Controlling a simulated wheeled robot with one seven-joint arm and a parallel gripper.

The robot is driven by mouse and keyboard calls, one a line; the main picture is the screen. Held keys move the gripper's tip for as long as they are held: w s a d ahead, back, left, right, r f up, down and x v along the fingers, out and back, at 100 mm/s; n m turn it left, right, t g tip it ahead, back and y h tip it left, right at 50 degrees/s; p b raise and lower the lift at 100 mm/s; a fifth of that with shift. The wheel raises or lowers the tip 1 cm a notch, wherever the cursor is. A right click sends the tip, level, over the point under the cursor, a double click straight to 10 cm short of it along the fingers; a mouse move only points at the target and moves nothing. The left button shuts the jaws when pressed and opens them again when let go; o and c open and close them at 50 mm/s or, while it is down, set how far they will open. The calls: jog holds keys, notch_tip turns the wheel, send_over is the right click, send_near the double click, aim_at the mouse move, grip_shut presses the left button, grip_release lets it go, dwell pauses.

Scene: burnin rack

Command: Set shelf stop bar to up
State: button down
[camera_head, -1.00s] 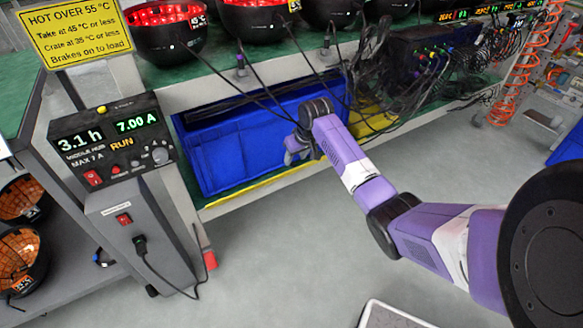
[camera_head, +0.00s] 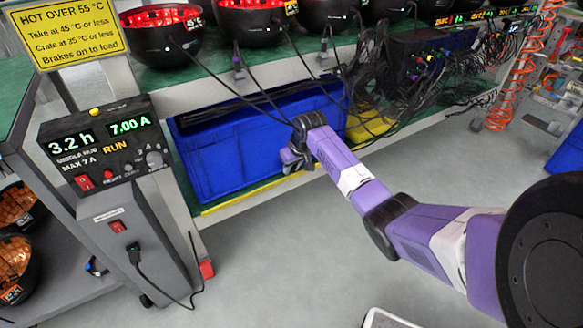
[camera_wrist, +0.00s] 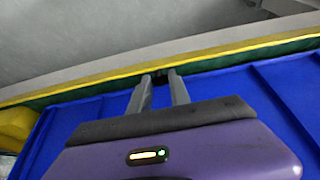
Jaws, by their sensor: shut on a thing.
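The shelf stop bar (camera_head: 250,194) is a thin yellow bar along the front edge of the lower shelf, low in front of a blue crate (camera_head: 225,155). In the wrist view the yellow bar (camera_wrist: 85,75) crosses the picture beyond the crate's blue surface (camera_wrist: 75,120). My gripper (camera_head: 296,163) is at the bar's right part, close to the crate front. In the wrist view its two fingers (camera_wrist: 160,76) reach the bar, with a small dark piece between the tips. The jaws are shut on the stop bar; the exact contact is hard to see.
A control box (camera_head: 108,148) with a lit display stands on a grey post at left. Black bowls (camera_head: 160,35) with red-lit insides sit on the upper shelf. Dark cables (camera_head: 270,85) hang down in front of the crate. The grey floor in front is open.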

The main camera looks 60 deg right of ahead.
jog(key=shift+w+d+r+g+p, duration=0.2)
jog(key=shift+g+p, duration=0.1)
jog(key=shift+p, duration=0.25)
jog(key=shift+f+y+p, duration=0.1)
jog(key=shift+y+p, duration=0.2)
jog(key=shift+f, duration=0.1)
jog(key=c, duration=1.2)
grip_release()
jog(key=shift+w, duration=0.1)
jog(key=shift+p+v, duration=1.9)
jog(key=shift+v, duration=2)
jog(key=shift+w, duration=0.1)
